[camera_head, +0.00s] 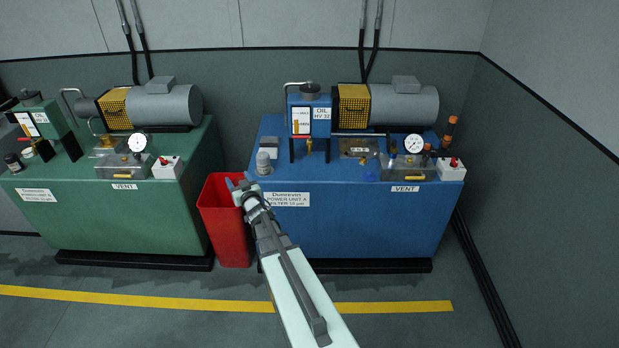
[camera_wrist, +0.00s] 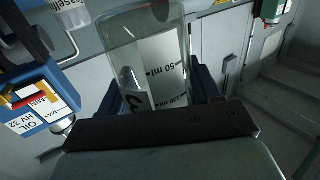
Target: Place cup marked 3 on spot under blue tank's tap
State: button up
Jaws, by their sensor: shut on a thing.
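My gripper (camera_head: 240,186) is at the front left corner of the blue unit, above the gap by the red bin. In the wrist view its jaws (camera_wrist: 160,92) are shut on a clear cup (camera_wrist: 148,35) with a white panel, 50 ml and 100 ml marks and a dark figure, partly visible, that looks like a 3. The cup is hard to make out in the head view. The blue tank (camera_head: 323,106) stands on legs on the blue unit, with a small tap (camera_head: 309,146) below it; it also shows in the wrist view (camera_wrist: 30,90). The spot under the tap is not distinct.
The blue unit (camera_head: 345,220) carries a grey fitting (camera_head: 264,162), a gauge (camera_head: 414,144), a clear-lidded box (camera_head: 403,168), a switch box (camera_head: 451,169) and a motor (camera_head: 404,103). A red bin (camera_head: 224,222) stands between it and the green unit (camera_head: 135,218).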

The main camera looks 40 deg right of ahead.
aim_at(310, 154)
jog(key=s+d+f+m+g+h, duration=0.1)
jog(key=d+h, duration=0.1)
jog(key=d, duration=0.8)
jog(key=s+d+f+m+g+h, duration=0.1)
jog(key=s+d+f+m+h, duration=0.1)
jog(key=d, duration=0.8)
jog(key=s+d+f+m+g+h, duration=0.1)
jog(key=s+d+h, duration=0.1)
jog(key=d, duration=0.8)
jog(key=shift+d+f, duration=0.2)
jog(key=shift+f, duration=0.15)
jog(key=shift+w+d+r+n+t+y, duration=0.3)
jog(key=shift+w+r+n+t+y, duration=0.1)
jog(key=shift+r+y, duration=0.2)
jog(key=shift+w+d+r+n+t+y, duration=0.3)
jog(key=shift+w+r+n+t+y, duration=0.1)
jog(key=shift+r+y, duration=0.2)
jog(key=shift+w+d+r+n+t+y, duration=0.3)
jog(key=shift+w+r+n+y, duration=0.1)
jog(key=shift+r+y, duration=0.2)
jog(key=shift+f, duration=2.45)
jog(key=shift+f, duration=0.15)
jog(key=o, duration=1.1)
